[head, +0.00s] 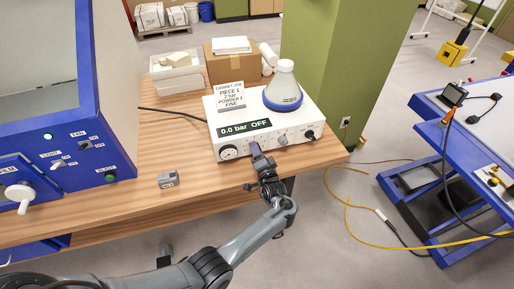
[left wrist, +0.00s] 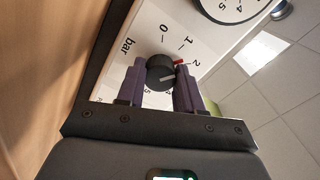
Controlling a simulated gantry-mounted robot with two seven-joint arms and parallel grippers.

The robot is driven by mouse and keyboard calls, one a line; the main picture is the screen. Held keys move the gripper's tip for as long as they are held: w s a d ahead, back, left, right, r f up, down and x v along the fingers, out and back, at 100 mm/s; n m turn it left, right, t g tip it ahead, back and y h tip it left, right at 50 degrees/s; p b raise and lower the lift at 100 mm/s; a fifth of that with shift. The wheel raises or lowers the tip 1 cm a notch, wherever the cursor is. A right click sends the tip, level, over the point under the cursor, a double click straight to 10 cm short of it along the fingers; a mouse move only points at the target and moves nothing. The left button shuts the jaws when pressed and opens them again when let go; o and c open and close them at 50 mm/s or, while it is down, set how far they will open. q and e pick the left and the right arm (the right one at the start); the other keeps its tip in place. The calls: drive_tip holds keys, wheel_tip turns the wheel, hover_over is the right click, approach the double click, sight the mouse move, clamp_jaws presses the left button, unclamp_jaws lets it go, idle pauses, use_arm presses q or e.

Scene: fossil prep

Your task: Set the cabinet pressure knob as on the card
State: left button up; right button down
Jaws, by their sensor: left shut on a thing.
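The white control unit (head: 240,120) stands on the wooden bench, and its display (head: 244,128) reads 0.0 bar OFF. The card (head: 231,96) on top reads PIECE 1, 2 bar, POWDER 2, FINE. My left gripper (head: 257,155) is at the unit's front panel. In the left wrist view its two dark fingers (left wrist: 161,85) are shut on the black pressure knob (left wrist: 159,70), one finger on each side. The bar scale shows 0, 1 and 2. A red mark shows beside the knob near the 2. The fingers hide part of the scale. My right gripper is out of view.
A round gauge (head: 229,152) is left of my gripper on the panel. More knobs (head: 283,140) are to its right. A flask with a blue base (head: 283,92) stands on the unit. A small grey block (head: 168,180) lies on the bench, near the blue cabinet (head: 100,130).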

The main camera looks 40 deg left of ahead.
use_arm(q)
drive_tip(key=shift+m+p, duration=0.5)
drive_tip(key=shift+m, duration=0.7)
drive_tip(key=o, duration=1.1)
drive_tip(key=shift+c, duration=0.2)
drive_tip(key=shift+d, duration=0.1)
drive_tip(key=v, duration=1)
drive_tip(key=shift+s+d+p, duration=0.2)
drive_tip(key=shift+s+p, duration=0.05)
drive_tip(key=shift+p, duration=0.05)
